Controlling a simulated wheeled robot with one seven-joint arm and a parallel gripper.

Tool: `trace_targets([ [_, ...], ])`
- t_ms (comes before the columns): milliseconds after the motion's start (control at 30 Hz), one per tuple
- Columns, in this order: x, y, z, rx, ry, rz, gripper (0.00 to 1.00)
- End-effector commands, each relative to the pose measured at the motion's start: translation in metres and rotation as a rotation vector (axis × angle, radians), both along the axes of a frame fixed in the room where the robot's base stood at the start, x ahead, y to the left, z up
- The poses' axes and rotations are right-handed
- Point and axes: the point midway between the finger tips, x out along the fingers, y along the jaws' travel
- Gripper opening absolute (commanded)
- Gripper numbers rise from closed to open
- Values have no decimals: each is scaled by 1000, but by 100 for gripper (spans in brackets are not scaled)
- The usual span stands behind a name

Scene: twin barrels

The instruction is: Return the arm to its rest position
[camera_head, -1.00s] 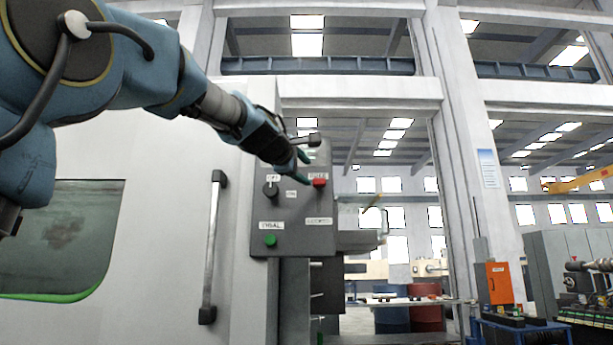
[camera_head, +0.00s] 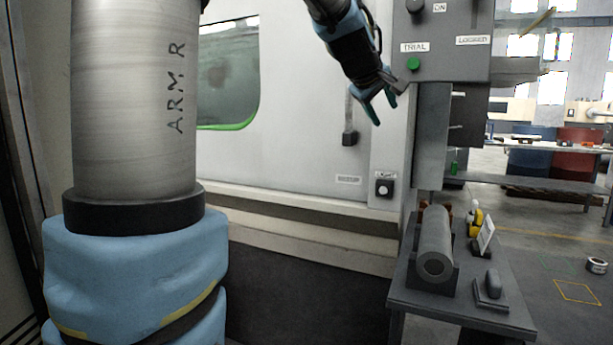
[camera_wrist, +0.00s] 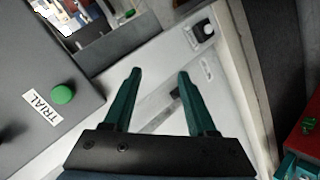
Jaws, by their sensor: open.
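My gripper (camera_head: 376,105) hangs at the top middle of the head view, pointing down, with its two teal fingers apart and nothing between them. It is in front of the white machine cabinet (camera_head: 300,120), just left of and below the grey control panel (camera_head: 445,50). In the wrist view the open fingers (camera_wrist: 158,95) show against the cabinet front. The green TRIAL button (camera_head: 413,64) is to the right of the gripper; in the wrist view the button (camera_wrist: 62,94) is at the left. My arm's upper links are partly out of frame.
A small dark table (camera_head: 455,307) at the lower right holds a grey cylinder (camera_head: 436,250), a small sign (camera_head: 486,237) and other items. Blue and red barrels stand behind.

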Motion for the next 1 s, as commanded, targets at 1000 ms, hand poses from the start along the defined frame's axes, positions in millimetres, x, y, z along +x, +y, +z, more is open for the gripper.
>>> trace_targets([
  [1000, -205, 244, -295, 773, 536, -435, 57],
])
